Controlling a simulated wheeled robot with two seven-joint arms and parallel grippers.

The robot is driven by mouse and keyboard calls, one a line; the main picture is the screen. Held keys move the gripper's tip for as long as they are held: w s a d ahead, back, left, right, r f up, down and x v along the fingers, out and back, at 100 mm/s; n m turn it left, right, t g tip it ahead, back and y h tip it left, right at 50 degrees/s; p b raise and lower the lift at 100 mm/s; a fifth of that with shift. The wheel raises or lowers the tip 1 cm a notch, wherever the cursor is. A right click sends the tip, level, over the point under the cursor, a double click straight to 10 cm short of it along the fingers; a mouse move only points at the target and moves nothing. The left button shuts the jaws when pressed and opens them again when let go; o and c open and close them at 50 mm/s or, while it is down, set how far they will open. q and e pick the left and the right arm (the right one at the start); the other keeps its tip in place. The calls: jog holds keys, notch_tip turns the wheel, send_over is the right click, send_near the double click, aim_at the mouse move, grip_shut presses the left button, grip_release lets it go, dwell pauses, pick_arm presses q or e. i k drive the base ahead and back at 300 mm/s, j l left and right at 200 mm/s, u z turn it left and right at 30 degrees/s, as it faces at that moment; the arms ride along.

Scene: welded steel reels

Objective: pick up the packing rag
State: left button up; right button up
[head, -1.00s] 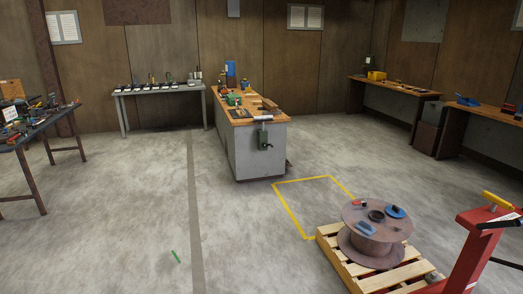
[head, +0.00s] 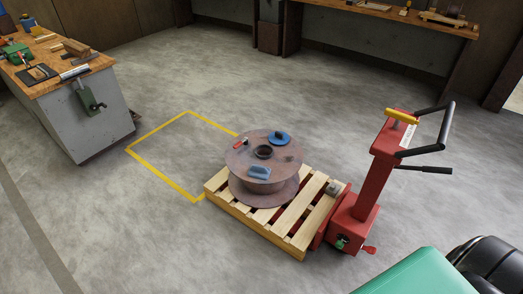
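I cannot tell for sure which thing is the packing rag. On the rusty steel reel (head: 262,189) lie a round blue item with a dark part (head: 279,137), a small pale blue block-like item (head: 259,171) and a small red and dark item (head: 243,141). A small grey lump (head: 334,188) lies at the right corner of the wooden pallet (head: 283,226) under the reel. A small green item (head: 340,242) shows low on the red pallet truck (head: 367,195). Neither of my grippers is in view.
A yellow floor outline (head: 160,173) lies left of the pallet. A workbench (head: 84,110) stands at the left. A green surface (head: 415,275) fills the lower right. The left foreground floor is clear.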

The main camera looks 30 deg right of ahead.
aim_at(256, 171)
jog(key=i, duration=1.5)
